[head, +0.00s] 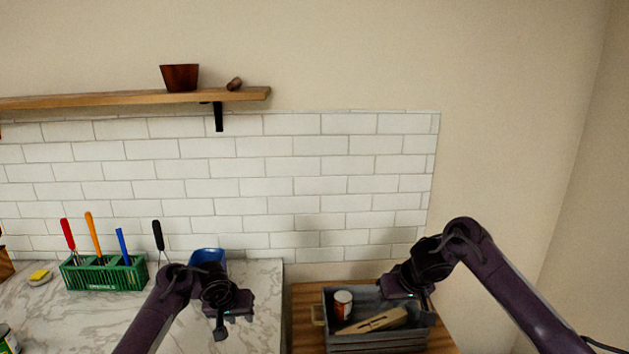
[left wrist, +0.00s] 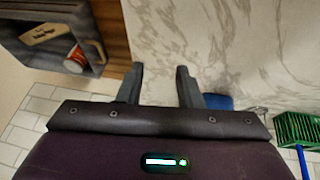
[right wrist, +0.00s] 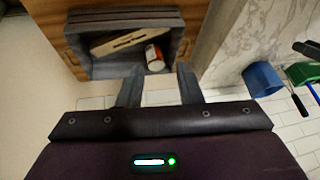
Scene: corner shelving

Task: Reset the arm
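My left gripper (head: 232,322) hangs over the right part of the marble counter in the head view. In the left wrist view its two fingers (left wrist: 160,85) stand apart with nothing between them. My right gripper (head: 424,298) is above the grey crate (head: 375,343) at the right. In the right wrist view its fingers (right wrist: 158,85) are also apart and empty, close to the crate's near edge in the picture. The crate holds a can (head: 342,304) with a red and white label and a light wooden piece (head: 372,321) with slots.
A green rack (head: 105,275) with several colored-handled tools stands on the marble counter (head: 262,290). A blue container (head: 207,256) sits behind my left gripper. A yellow sponge (head: 39,275) lies at left. A wall shelf (head: 130,99) holds a brown bowl (head: 180,77).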

